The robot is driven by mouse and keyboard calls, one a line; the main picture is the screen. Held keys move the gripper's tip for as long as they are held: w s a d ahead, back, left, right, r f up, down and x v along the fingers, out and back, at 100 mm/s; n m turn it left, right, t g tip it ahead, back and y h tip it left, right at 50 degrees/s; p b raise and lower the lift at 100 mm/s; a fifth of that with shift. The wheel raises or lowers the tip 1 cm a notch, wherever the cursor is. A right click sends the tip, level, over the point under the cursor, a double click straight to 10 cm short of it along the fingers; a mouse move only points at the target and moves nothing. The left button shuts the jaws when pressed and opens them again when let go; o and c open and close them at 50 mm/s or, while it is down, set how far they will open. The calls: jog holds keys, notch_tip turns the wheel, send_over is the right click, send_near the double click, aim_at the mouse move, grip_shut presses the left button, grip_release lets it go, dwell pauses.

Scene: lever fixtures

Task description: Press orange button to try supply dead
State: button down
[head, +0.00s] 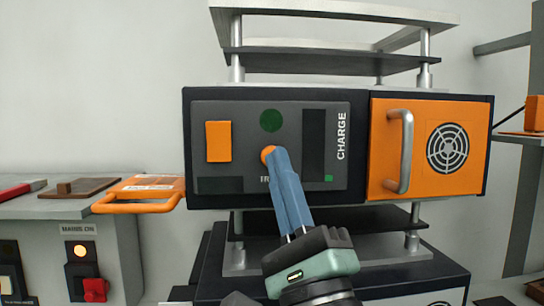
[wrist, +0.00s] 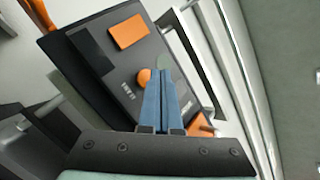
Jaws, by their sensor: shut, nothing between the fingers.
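The orange round button (head: 267,153) sits on the dark panel (head: 230,115) of a black unit, above lettering that begins "TR", the rest hidden by my fingers. It also shows in the wrist view (wrist: 144,76). My gripper (head: 274,155) has its blue fingers closed together and empty. The fingertips overlap the right edge of the button in the head view and lie just right of it in the wrist view. I cannot tell whether they touch it. An orange rectangle (head: 218,141) is left of the button and a dark green round lamp (head: 271,120) is above it.
An orange door (head: 434,150) with a grey handle (head: 400,152) and a round vent is right of the panel. A dark display strip marked CHARGE has a small green patch at its bottom. At left, an orange-handled item (head: 138,205) and a "MAINS ON" box (head: 82,260) with a lit lamp stand near.

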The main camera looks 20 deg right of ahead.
jog(key=shift+w, duration=0.15)
jog(key=shift+w+d, duration=0.1)
jog(key=shift+w, duration=0.15)
jog(key=shift+w+d+b, duration=0.1)
jog(key=shift+w+b, duration=0.3)
dwell(0.6)
jog(key=shift+s, duration=0.15)
jog(key=shift+s+a+p, duration=0.25)
jog(key=shift+s+p, duration=0.15)
jog(key=shift+s, duration=0.25)
jog(key=shift+s+a+p, duration=0.2)
jog(key=shift+s+p, duration=0.1)
jog(key=shift+s, duration=0.5)
jog(key=shift+s+a+p, duration=0.25)
jog(key=shift+s, duration=0.55)
jog(key=shift+s+a+p, duration=0.2)
jog(key=shift+s+p, duration=0.1)
jog(key=shift+s, duration=0.5)
